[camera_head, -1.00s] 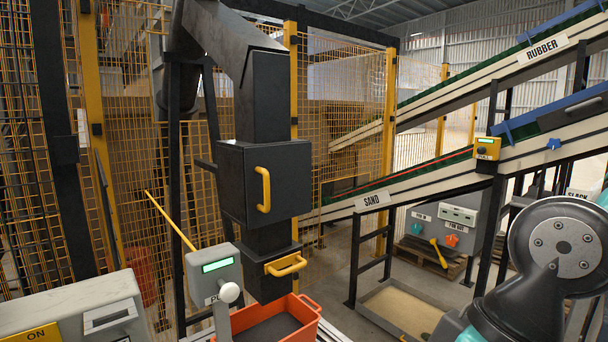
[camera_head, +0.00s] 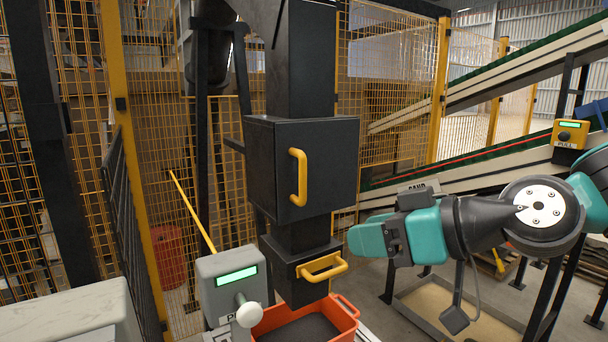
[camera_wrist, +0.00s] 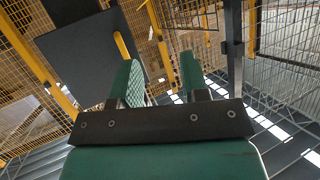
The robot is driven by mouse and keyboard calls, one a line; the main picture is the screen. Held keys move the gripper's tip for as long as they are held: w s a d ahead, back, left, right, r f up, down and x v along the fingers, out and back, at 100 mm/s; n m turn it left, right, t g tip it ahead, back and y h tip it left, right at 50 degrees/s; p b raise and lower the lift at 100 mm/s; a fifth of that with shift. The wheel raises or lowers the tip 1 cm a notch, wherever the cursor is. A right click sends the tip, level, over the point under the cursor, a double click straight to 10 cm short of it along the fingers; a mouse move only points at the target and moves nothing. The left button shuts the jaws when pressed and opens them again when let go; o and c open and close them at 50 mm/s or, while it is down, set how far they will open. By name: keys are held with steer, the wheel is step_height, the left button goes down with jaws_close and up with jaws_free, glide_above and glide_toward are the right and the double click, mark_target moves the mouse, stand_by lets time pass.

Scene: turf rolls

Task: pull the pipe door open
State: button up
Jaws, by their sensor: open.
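The pipe door (camera_head: 327,166) is a dark square panel on the box around the vertical pipe, and it looks shut. Its yellow upright handle (camera_head: 298,178) is on the front face. The door also shows in the wrist view (camera_wrist: 95,55), with a yellow handle (camera_wrist: 122,45) close behind the left finger. My gripper (camera_head: 362,241) is to the right of the door and lower than its handle, apart from it. In the wrist view its two green fingers (camera_wrist: 162,82) stand apart with nothing between them.
Below the pipe are a yellow lower handle (camera_head: 322,268) and an orange bin (camera_head: 305,322) with dark material. A grey box with a green display (camera_head: 232,287) and white knob stands left. Yellow mesh fencing (camera_head: 390,95) is behind. A sand tray (camera_head: 440,300) lies right.

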mark_target(306, 168)
steer(key=w+d+r+t+y, duration=0.1)
steer(key=w+d+r+t, duration=0.1)
steer(key=w+r+t, duration=0.4)
steer(key=shift+m+g, duration=0.4)
steer(key=p+x, duration=0.3)
steer(key=x, duration=0.2)
steer(key=f+p+x, duration=0.1)
steer(key=p+x, duration=0.1)
steer(key=x, duration=0.4)
steer(key=f+p+x, duration=0.1)
steer(key=p+x, duration=0.2)
steer(key=x, duration=0.2)
steer(key=shift+w+d+p, duration=0.15)
steer(key=shift+w+p, duration=0.2)
steer(key=shift+w, duration=0.2)
steer(key=shift+w+a+f, duration=0.15)
steer(key=shift+w+a, duration=0.3)
jaws_close()
